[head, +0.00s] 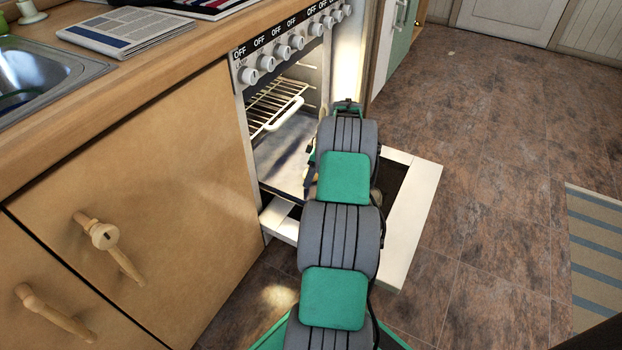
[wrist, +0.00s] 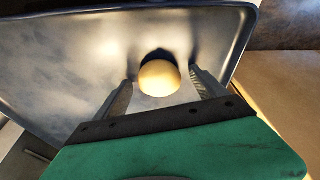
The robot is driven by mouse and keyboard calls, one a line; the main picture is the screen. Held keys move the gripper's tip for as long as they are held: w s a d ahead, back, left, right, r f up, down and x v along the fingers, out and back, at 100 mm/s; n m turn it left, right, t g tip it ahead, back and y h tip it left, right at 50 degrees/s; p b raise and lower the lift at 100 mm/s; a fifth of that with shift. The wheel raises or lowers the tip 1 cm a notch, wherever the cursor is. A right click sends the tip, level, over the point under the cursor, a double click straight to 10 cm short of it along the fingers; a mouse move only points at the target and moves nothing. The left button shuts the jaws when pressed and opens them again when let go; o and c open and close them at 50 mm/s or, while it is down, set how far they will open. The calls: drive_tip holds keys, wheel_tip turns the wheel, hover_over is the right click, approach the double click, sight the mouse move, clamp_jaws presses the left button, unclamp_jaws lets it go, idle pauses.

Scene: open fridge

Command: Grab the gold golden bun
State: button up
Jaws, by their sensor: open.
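The golden bun (wrist: 159,78) shows in the wrist view as a round, pale gold shape. It rests on a grey metal tray (wrist: 75,58). My gripper (wrist: 163,83) is open, with one finger on each side of the bun's near part. I cannot tell whether either finger touches it. In the head view my arm covers the bun and most of my gripper in front of the open oven.
The oven (head: 290,90) stands open, with a wire rack (head: 270,103) inside and its door (head: 415,215) folded down. A wooden cabinet (head: 150,180) is at the left. The tiled floor (head: 480,130) at the right is clear up to a striped rug (head: 597,255).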

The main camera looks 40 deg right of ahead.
drive_tip(key=shift+r, duration=0.15)
drive_tip(key=shift+c, duration=0.2)
drive_tip(key=c, duration=1.4)
drive_tip(key=shift+r, duration=0.1)
wheel_tip(320, 180, up, 10)
drive_tip(key=p, duration=0.4)
